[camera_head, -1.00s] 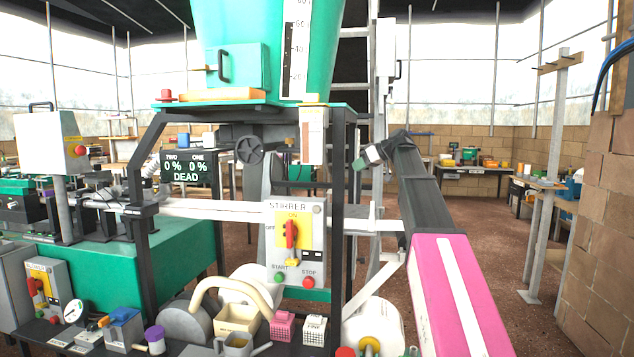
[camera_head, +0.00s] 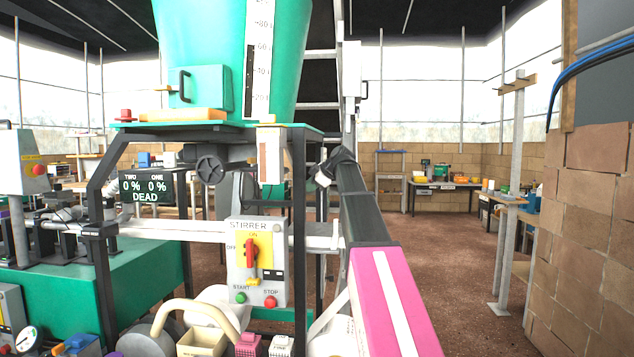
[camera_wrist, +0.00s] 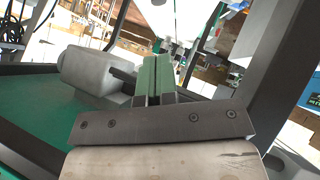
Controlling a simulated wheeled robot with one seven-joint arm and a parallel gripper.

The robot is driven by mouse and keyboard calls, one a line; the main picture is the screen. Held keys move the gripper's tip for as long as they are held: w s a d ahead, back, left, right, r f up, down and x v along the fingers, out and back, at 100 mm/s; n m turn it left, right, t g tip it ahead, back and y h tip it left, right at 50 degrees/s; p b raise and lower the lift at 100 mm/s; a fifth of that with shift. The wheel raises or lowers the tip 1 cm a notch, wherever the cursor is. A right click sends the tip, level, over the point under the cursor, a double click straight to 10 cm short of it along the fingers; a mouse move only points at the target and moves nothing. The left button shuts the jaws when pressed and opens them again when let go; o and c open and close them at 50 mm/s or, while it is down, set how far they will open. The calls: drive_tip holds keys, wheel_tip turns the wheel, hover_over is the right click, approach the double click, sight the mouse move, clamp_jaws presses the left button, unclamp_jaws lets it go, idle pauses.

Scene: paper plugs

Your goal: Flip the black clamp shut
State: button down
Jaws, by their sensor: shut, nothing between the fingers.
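My gripper (camera_wrist: 155,80) shows in the wrist view with two green fingers side by side, closed together and holding nothing. In the head view my arm reaches forward to the right of the green hopper stand, and the finger ends are hard to make out there. A black fitting (camera_head: 100,230) sits around the white pipe at the stand's left leg in the head view. I cannot tell whether it is the black clamp or whether it is open.
The stirrer panel (camera_head: 257,262) with a red switch hangs at the front of the stand. The green hopper (camera_head: 215,60) is above. A white horizontal pipe (camera_head: 190,230) crosses the stand. A brick wall (camera_head: 590,220) is at the right, with free brown floor before it.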

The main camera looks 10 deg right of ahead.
drive_tip(key=w+f, duration=0.3)
drive_tip(key=f, duration=0.2)
drive_tip(key=shift+w+a+f, duration=0.15)
drive_tip(key=shift+w+a, duration=0.05)
drive_tip(key=shift+a, duration=0.25)
drive_tip(key=shift+w, duration=0.1)
